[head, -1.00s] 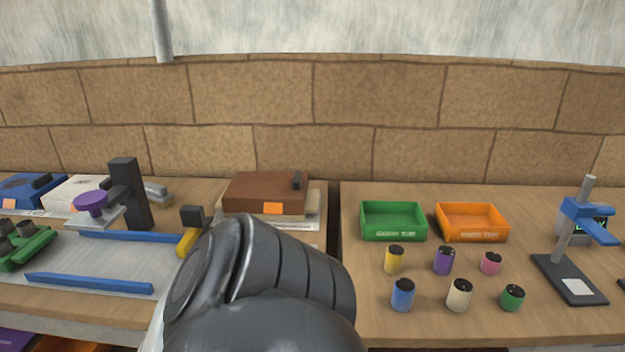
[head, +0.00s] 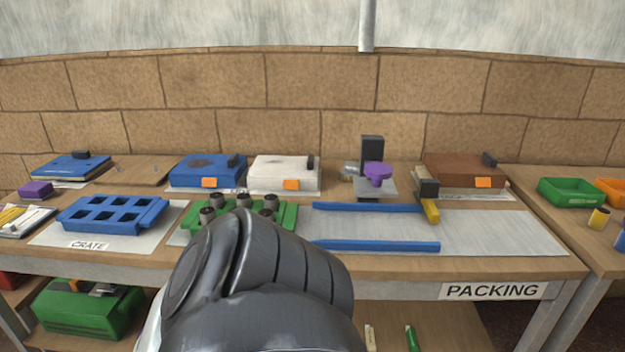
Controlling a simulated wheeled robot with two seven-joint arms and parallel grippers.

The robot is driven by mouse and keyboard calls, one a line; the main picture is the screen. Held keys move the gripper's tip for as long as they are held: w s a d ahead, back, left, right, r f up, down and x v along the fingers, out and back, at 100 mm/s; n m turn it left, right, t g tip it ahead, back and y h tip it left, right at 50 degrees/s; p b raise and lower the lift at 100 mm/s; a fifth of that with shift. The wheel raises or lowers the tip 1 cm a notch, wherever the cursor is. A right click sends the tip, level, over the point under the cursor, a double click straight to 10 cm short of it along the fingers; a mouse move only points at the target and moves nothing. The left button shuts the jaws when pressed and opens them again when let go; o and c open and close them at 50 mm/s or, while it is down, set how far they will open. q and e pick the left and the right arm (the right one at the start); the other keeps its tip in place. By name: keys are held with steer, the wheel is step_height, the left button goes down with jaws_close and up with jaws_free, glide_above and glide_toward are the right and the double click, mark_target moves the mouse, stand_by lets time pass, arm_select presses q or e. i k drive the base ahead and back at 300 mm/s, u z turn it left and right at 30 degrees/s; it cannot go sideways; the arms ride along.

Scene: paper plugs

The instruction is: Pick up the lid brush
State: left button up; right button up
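I cannot say for sure which thing is the lid brush. A yellow-handled tool with a black block (head: 429,202) lies at the right end of the blue rails on the packing bench. Some small yellow and white items (head: 22,218) lie at the bench's far left edge, too small to make out. A dark grey ribbed part of my own arm fills the bottom middle and hides part of the bench. Neither of my grippers shows.
The packing bench (head: 500,264) carries a blue crate (head: 112,215), a green holder with dark cups (head: 285,213), two blue rails (head: 376,246), a purple-knobbed press (head: 377,173) and blue, white and brown boxes. A green tray (head: 571,193) is on the right bench. A green toolbox (head: 85,312) sits below.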

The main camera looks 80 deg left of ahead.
mark_target(350, 169)
steer(key=k, duration=0.55)
steer(key=u, duration=0.95)
